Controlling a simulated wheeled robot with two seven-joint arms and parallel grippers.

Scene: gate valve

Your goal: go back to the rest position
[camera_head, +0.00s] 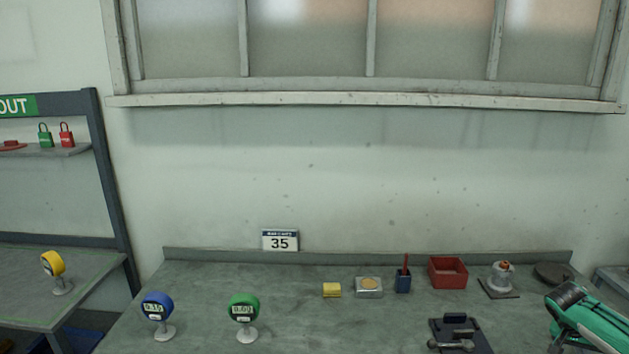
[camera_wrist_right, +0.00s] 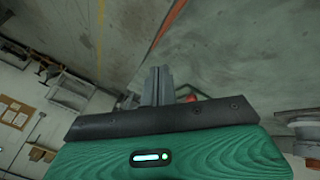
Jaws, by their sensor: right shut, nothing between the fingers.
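In the right wrist view the two grey fingers of my right gripper (camera_wrist_right: 158,84) stand close together. The gripper is shut with nothing between the fingers. Beyond them are a grey floor and an orange line. In the head view part of my green and black right arm (camera_head: 590,318) shows at the lower right, over the right end of the workbench (camera_head: 215,285); I cannot make out its fingers there. My left gripper is not in view.
On the bench stand a blue gauge (camera_head: 157,308), a green gauge (camera_head: 243,310), a yellow block (camera_head: 332,290), a red bin (camera_head: 448,272) and a dark tool tray (camera_head: 480,338). A white-and-red fitting (camera_head: 502,275) stands near my right arm. The bench's left middle is mostly clear.

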